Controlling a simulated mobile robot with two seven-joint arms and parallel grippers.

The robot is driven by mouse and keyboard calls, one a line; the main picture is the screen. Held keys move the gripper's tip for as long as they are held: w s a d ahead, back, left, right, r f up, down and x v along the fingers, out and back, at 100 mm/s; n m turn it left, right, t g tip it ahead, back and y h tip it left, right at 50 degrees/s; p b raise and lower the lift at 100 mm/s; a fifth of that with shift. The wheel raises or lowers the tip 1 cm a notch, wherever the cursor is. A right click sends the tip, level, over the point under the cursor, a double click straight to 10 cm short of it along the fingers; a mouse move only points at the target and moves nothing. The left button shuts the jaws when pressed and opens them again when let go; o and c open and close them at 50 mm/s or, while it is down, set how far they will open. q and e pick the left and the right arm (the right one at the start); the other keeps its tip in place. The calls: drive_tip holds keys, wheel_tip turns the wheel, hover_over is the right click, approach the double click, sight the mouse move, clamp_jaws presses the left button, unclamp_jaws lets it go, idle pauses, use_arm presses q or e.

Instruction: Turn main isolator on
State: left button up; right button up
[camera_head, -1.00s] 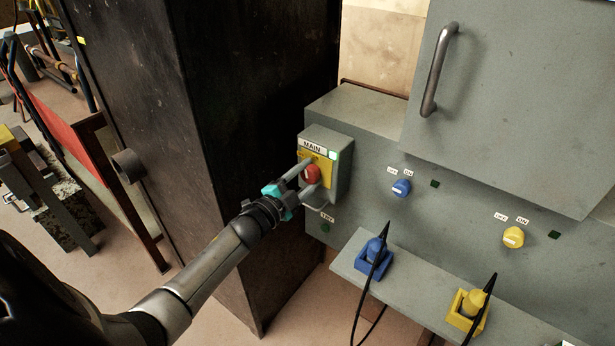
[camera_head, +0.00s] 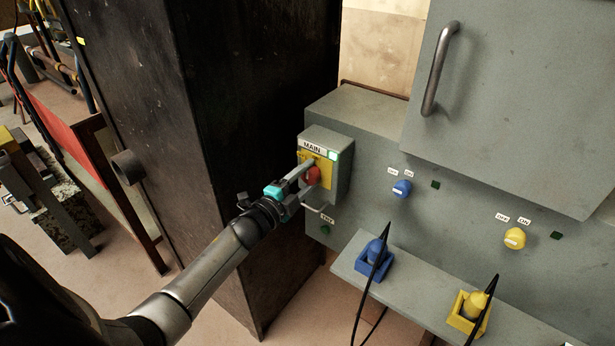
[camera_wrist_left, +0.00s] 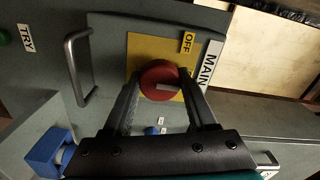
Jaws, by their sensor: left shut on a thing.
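The main isolator is a grey box (camera_head: 342,178) labelled MAIN, with a yellow plate (camera_head: 326,174) and a round red knob (camera_head: 312,175). A bright green light (camera_head: 333,155) shows beside the label. My left gripper (camera_head: 307,176) is shut on the red knob, one finger on each side. In the left wrist view the knob (camera_wrist_left: 160,80) sits between the fingertips and carries a pale bar mark. The word OFF is readable on the yellow plate (camera_wrist_left: 148,50) there. My right gripper is not in view.
A metal handle (camera_wrist_left: 78,68) stands out beside the knob. Blue (camera_head: 401,188) and yellow (camera_head: 514,238) switches are on the grey panel to the right. Blue (camera_head: 373,259) and yellow (camera_head: 468,309) plugs with black cables stand below. A dark cabinet (camera_head: 240,120) is close on the left.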

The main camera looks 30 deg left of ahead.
use_arm(q)
drive_tip(key=o, duration=1.4)
drive_tip(key=shift+c, duration=0.2)
drive_tip(key=shift+s, duration=0.15)
drive_tip(key=s+a+p, duration=0.1)
drive_tip(key=s+p, duration=0.1)
drive_tip(key=s, duration=1.3)
drive_tip(key=s+d+f+n+g+y, duration=0.1)
drive_tip(key=s+d+f+n+g, duration=0.2)
drive_tip(key=f, duration=0.6)
drive_tip(key=s+f+n+g, duration=0.3)
drive_tip(key=s+f, duration=0.1)
drive_tip(key=f, duration=0.6)
drive_tip(key=s+d+f+n+g+y, duration=0.1)
drive_tip(key=s+d+f+n+g, duration=0.2)
drive_tip(key=f, duration=0.6)
drive_tip(key=s+d+f+n+g, duration=0.2)
drive_tip(key=s+d+f+g, duration=0.2)
drive_tip(key=s, duration=0.7)
drive_tip(key=s+d+f+n+g, duration=0.2)
drive_tip(key=s+d+f+g, duration=0.2)
drive_tip(key=s+f, duration=0.4)
drive_tip(key=s, duration=0.4)
drive_tip(key=shift+s+f+n+h, duration=0.3)
drive_tip(key=shift+f+h, duration=0.1)
